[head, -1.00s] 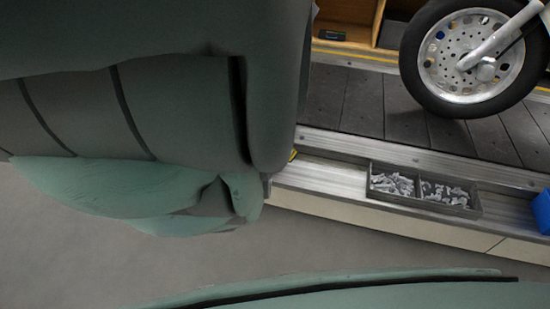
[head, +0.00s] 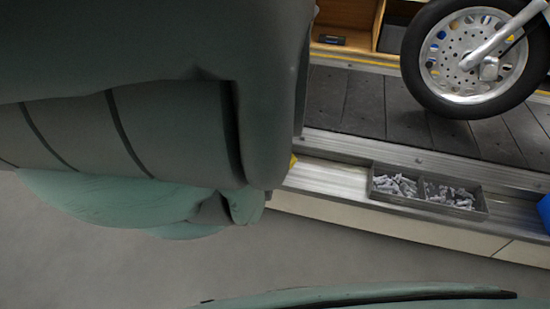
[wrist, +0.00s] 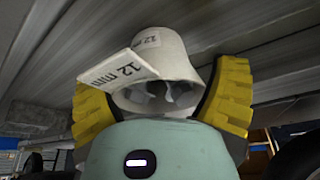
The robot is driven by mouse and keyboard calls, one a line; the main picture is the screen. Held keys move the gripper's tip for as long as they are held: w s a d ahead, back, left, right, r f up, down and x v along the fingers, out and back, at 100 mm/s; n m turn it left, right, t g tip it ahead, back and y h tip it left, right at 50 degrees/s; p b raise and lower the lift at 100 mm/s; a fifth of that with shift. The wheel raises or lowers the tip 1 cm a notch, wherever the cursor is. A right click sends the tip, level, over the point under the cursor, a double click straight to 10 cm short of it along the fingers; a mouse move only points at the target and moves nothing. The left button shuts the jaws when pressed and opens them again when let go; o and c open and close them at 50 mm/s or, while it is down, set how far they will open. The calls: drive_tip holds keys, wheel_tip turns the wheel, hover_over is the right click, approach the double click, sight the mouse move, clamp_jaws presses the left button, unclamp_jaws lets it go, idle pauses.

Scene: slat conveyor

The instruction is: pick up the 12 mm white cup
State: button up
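The white cup (wrist: 165,55) shows in the wrist view, with a "12 mm" mark on its side and a white "12 mm" tag (wrist: 118,71) sticking out at the left. Its mouth faces the camera and grey pieces show inside. My gripper (wrist: 163,94) has a yellow finger on each side of the cup. The right finger lies close against the flared rim; the left is partly behind the tag. Whether the fingers press on the cup is unclear. In the head view the cup is hidden and only a bit of yellow (head: 293,161) shows past my arm.
A metal ledge (head: 335,178) runs along the slat conveyor (head: 360,105). A grey divided tray (head: 430,205) of small metal parts stands on it, with a blue bin (head: 544,212) at the right edge. A motorcycle wheel (head: 420,85) rests on the slats; wooden shelving (head: 350,15) is behind.

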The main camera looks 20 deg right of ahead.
drive_tip(key=c, duration=0.6)
